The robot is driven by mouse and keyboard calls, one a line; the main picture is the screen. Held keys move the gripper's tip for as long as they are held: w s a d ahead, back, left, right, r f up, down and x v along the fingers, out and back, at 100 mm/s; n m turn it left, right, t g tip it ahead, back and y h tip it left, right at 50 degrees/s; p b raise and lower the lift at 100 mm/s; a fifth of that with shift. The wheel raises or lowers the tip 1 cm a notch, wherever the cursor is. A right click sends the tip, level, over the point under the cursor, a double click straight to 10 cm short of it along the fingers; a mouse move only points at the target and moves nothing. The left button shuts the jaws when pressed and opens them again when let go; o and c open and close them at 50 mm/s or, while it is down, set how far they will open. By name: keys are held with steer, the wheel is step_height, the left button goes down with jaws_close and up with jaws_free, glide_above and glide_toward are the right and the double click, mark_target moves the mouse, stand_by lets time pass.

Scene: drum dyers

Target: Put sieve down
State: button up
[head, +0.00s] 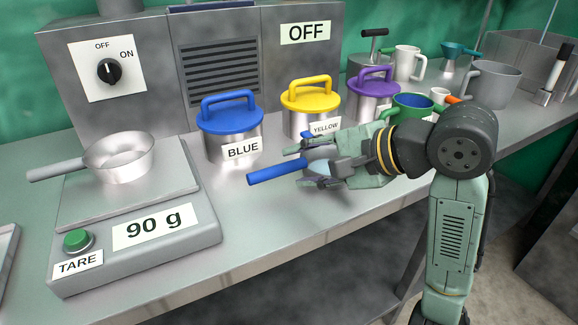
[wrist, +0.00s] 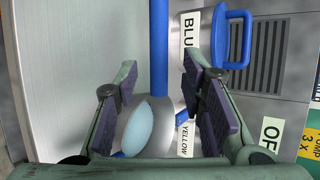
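The sieve has a long blue handle (head: 275,174) and a pale blue bowl (head: 318,157). My gripper (head: 318,165) reaches in from the right, in front of the yellow-lidded pot, with its fingers around the sieve's bowl end. The handle points left. In the wrist view my gripper (wrist: 160,105) has its fingers spread on both sides of the bowl (wrist: 137,128), and the blue handle (wrist: 159,45) runs up between them.
A blue-lidded pot (head: 228,140), a yellow-lidded pot (head: 298,121) and a purple-lidded pot (head: 367,104) stand behind. Cups and jugs (head: 494,83) stand right. The bench front (head: 255,230) is clear.

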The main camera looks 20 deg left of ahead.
steer(key=v, duration=0.6)
steer(key=shift+d+r, duration=0.2)
steer(key=shift+d, duration=0.1)
